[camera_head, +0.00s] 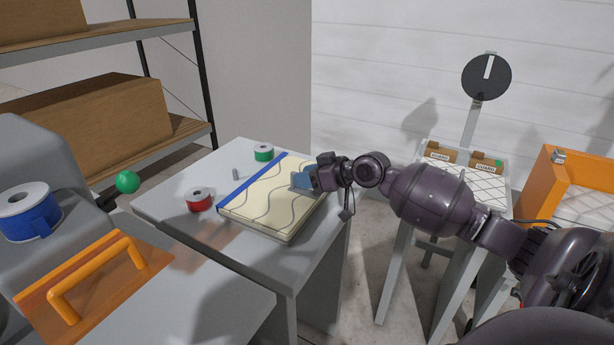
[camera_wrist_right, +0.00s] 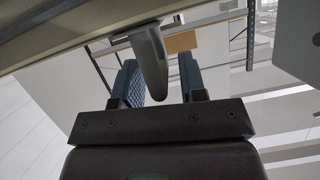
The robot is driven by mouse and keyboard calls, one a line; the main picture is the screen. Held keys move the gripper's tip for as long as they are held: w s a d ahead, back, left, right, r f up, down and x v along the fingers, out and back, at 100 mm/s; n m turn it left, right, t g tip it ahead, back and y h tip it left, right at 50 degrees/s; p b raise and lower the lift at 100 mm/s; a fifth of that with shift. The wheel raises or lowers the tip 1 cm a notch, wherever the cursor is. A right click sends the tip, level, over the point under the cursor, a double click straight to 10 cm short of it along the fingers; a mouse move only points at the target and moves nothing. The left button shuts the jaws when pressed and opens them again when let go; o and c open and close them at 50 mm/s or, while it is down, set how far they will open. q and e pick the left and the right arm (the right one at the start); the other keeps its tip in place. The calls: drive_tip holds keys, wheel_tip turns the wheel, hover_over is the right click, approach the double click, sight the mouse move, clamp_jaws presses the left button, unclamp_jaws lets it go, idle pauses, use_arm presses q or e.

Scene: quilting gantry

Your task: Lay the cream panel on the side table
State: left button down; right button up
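The cream panel (camera_head: 268,201), with wavy grey lines and a blue strip along its left edge, lies flat on the grey side table (camera_head: 172,225) in the head view; its front right corner reaches close to the table's edge. My right gripper (camera_head: 302,181) is at the panel's right edge. In the right wrist view, its two blue fingers (camera_wrist_right: 163,82) stand apart on either side of a grey tab (camera_wrist_right: 150,62) at the panel's edge (camera_wrist_right: 75,33). Gaps show between tab and fingers. My left gripper is in neither view.
A green spool (camera_head: 263,153), a red spool (camera_head: 200,199) and a small grey peg (camera_head: 235,174) stand beside the panel. An orange handled plate (camera_head: 95,283) is at the front left. A stand with a dark disc (camera_head: 486,77) and an orange frame (camera_head: 560,185) are at the right.

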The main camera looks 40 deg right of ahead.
drive_tip(key=p+v, duration=0.1)
drive_tip(key=v, duration=1.1)
drive_tip(key=shift+m+h, duration=0.6)
drive_tip(key=shift+h, duration=0.2)
drive_tip(key=s+f, duration=0.1)
drive_tip(key=f, duration=0.2)
drive_tip(key=s+a+f, duration=0.1)
drive_tip(key=f, duration=0.3)
drive_tip(key=s+f, duration=0.2)
drive_tip(key=f, duration=0.1)
drive_tip(key=shift+a+f, duration=0.3)
drive_tip(key=shift+f, duration=0.1)
drive_tip(key=s+a+f+m+g+h, duration=0.1)
drive_tip(key=s+a+f+h, duration=0.3)
drive_tip(key=s+a+f, duration=1.2)
wheel_tip(320, 180, down, 3)
drive_tip(key=shift+s+a+r+m+h, duration=0.1)
drive_tip(key=shift+s+a+m+h, duration=0.25)
drive_tip(key=shift+a, duration=0.5)
